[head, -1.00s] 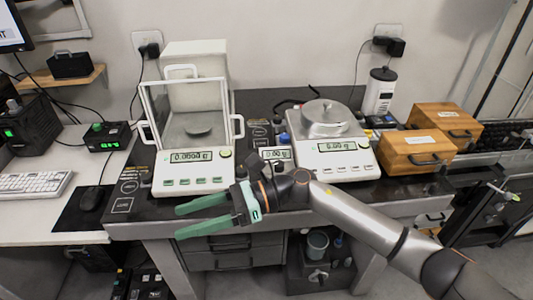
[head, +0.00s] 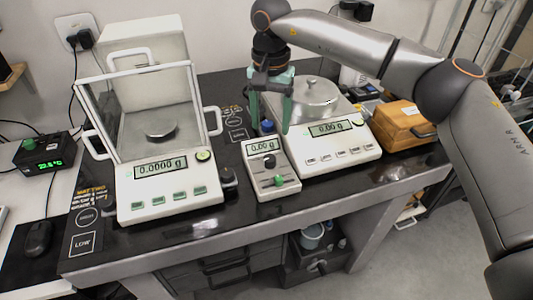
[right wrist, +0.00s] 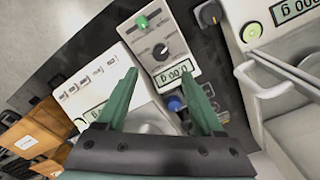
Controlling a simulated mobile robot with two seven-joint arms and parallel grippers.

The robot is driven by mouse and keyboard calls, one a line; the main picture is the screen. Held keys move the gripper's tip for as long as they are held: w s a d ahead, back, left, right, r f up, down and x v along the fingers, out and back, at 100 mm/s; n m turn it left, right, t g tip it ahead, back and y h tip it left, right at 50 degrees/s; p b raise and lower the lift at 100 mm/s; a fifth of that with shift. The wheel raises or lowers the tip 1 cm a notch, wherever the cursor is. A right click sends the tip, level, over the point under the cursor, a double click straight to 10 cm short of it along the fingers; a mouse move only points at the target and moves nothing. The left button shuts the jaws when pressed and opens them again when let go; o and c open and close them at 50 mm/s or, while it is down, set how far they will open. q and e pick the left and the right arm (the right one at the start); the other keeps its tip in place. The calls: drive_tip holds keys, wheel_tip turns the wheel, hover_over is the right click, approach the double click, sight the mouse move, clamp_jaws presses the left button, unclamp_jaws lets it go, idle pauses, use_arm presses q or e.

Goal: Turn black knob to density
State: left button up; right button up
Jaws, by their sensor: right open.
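A small light-grey unit (head: 262,190) stands between the two balances, with a display, a black knob (head: 270,161) and a green knob (head: 279,180). In the right wrist view, the black knob (right wrist: 160,51) sits between the green knob (right wrist: 142,22) and the display, with dial marks around it too small to read. My right gripper (head: 270,127) points down with its green fingers apart and empty, above and behind the unit's display. In the right wrist view, the gripper (right wrist: 160,78) has its fingertips to either side of the display, apart from the knob. My left gripper is out of view.
A glass-shielded balance (head: 170,195) stands left and a pan balance (head: 340,150) right, both close to the unit. A blue knob (head: 266,127) is behind it. Another black knob (head: 228,175) sits beside the left balance. The black table's front strip is clear.

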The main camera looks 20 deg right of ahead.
sight(270, 158)
wheel_tip(270, 158, down, 11)
drive_tip(key=shift+r, duration=0.2)
clamp_jaws()
idle(0.7)
